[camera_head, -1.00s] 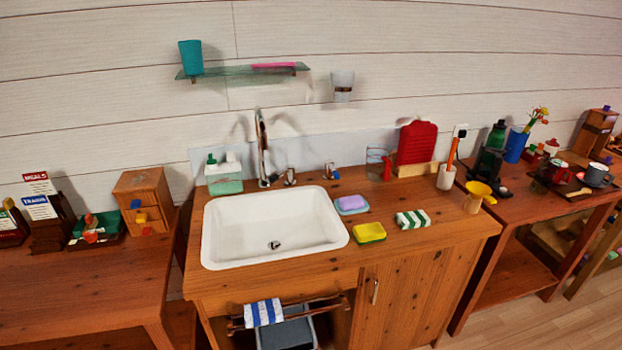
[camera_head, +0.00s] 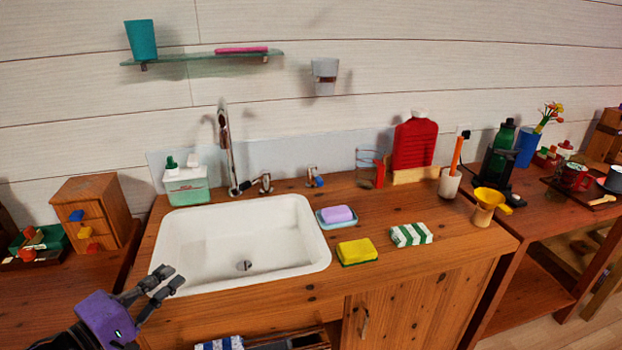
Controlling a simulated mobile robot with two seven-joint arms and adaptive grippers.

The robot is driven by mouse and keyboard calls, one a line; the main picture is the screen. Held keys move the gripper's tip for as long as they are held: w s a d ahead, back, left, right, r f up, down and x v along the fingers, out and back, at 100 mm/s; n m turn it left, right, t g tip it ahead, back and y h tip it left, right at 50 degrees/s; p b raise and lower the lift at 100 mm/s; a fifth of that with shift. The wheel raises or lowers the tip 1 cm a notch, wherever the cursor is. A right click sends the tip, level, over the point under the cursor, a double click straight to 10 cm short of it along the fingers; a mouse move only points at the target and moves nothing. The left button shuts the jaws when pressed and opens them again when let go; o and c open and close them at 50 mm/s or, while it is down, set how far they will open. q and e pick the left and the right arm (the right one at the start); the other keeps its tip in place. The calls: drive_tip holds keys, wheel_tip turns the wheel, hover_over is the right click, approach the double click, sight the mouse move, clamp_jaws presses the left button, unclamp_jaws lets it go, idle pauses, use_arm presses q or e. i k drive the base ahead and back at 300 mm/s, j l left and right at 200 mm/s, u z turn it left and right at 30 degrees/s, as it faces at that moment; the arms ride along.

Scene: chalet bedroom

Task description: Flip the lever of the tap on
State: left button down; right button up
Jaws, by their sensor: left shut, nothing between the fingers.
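A small metal handle (camera_head: 265,183), seemingly the tap's lever, stands just right of the spout's base. It is too small to tell its exact position. A second small metal fitting with a blue part (camera_head: 315,178) stands further right. My left gripper (camera_head: 172,277), on a purple wrist, is shut and empty over the sink's front left corner. It is well in front of the tap and apart from it. My right gripper is not in view.
A soap dispenser box (camera_head: 187,188) stands left of the tap. A glass shelf (camera_head: 205,58) hangs above. The sink bowl is empty.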

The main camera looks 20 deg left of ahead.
sight(311, 168)
drive_tip(key=i+l, duration=0.15)
drive_tip(key=i, duration=0.25)
drive_tip(key=i+l, duration=0.15)
drive_tip(key=i, duration=0.25)
drive_tip(key=i+l, duration=0.1)
drive_tip(key=i, duration=0.25)
